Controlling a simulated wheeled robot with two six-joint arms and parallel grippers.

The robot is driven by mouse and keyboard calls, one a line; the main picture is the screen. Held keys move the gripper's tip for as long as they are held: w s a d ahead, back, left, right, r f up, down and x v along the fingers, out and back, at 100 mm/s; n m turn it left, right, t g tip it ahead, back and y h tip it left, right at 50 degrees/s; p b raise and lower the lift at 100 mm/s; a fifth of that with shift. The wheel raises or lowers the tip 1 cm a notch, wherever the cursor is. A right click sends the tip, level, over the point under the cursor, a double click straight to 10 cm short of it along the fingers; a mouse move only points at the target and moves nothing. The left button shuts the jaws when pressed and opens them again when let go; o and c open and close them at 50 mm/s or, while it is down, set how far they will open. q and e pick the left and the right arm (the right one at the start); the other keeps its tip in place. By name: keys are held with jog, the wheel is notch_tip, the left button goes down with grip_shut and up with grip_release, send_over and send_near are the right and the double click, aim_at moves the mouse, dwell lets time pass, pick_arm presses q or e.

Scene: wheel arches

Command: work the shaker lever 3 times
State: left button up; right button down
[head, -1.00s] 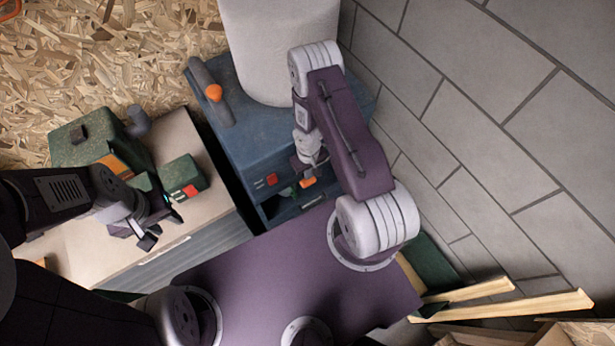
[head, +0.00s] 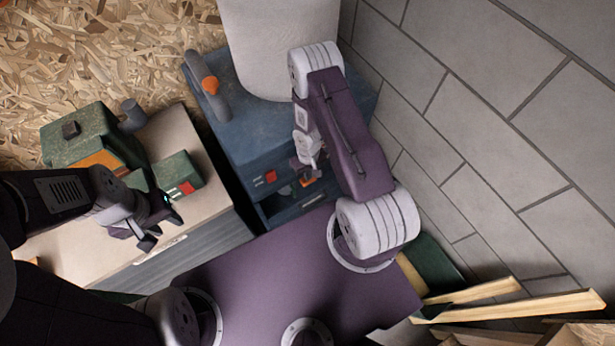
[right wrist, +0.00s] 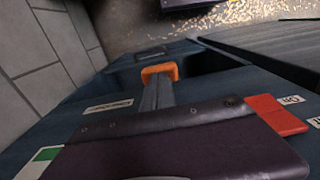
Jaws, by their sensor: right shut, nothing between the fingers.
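The shaker lever appears to be the grey bar with an orange tip (right wrist: 160,72) on the blue machine's front. Its orange end also shows low on that front in the head view (head: 309,182). My right gripper (head: 305,171) is shut and empty, close beside the lever. In the right wrist view the dark gripper body covers the lower part of the picture and hides the lever's near end. I cannot tell whether they touch. My left gripper (head: 160,229) is open and empty over the front edge of the pale bench, away from the lever.
The blue machine (head: 240,125) carries a grey handle with an orange collar (head: 211,86) on top. A red switch (right wrist: 277,114) is right of the lever. A green device (head: 85,140) stands on the bench (head: 205,218). A grey block wall (head: 500,100) is at right.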

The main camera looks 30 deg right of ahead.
jog(key=shift+f+b, duration=0.6)
jog(key=shift+f, duration=0.25)
notch_tip(320, 180, up, 5)
jog(key=p, duration=0.5)
jog(key=shift+f, duration=0.1)
